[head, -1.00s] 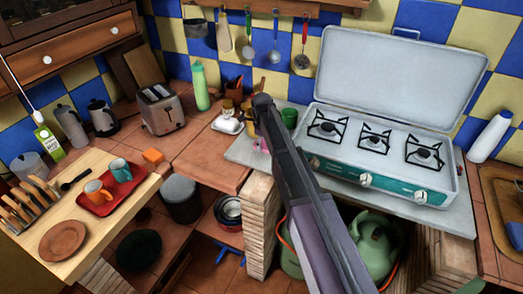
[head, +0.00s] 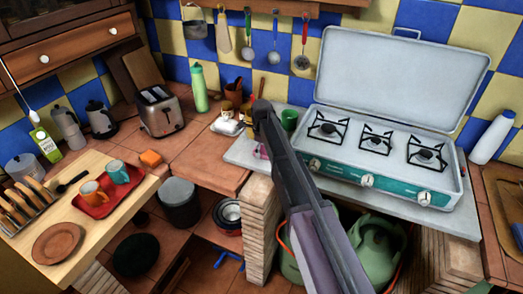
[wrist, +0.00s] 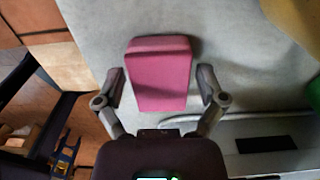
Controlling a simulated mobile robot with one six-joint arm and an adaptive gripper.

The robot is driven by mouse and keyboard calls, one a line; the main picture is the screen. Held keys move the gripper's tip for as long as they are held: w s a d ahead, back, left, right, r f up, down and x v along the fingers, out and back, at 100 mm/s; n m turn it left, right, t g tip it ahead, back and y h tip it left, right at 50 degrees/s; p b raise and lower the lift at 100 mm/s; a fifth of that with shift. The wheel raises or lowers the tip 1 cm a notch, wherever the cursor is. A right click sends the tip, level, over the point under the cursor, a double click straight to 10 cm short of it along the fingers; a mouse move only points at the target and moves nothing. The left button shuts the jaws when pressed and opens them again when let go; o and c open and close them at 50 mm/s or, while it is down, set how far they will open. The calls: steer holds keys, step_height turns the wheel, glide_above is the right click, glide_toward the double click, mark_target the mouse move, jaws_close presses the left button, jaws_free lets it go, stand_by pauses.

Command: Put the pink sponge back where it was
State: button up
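The pink sponge (wrist: 160,75) lies on the grey slab in the wrist view, between the two fingers of my gripper (wrist: 163,85). The fingers are spread, one at each side of it, with narrow gaps showing; I see no firm contact. In the head view only a small pink part of the sponge (head: 261,152) shows beside my arm, on the slab left of the stove. My gripper (head: 262,106) is seen there from behind, and its fingertips are mostly hidden by the arm.
The stove (head: 385,185) with its raised lid stands right of the sponge on the slab (head: 240,157). A green cup (head: 289,120) and small jars on a white dish (head: 228,126) are close behind.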

mark_target(262, 149)
steer(key=shift+r, duration=0.2)
stand_by(0.4)
step_height(262, 149, up, 12)
steer(key=p, duration=1.2)
stand_by(0.8)
steer(key=s+d+n, duration=2.2)
steer(key=s+d, duration=0.1)
steer(key=s, duration=0.3)
steer(key=shift+d, duration=0.25)
steer(key=shift+s, duration=0.1)
stand_by(0.3)
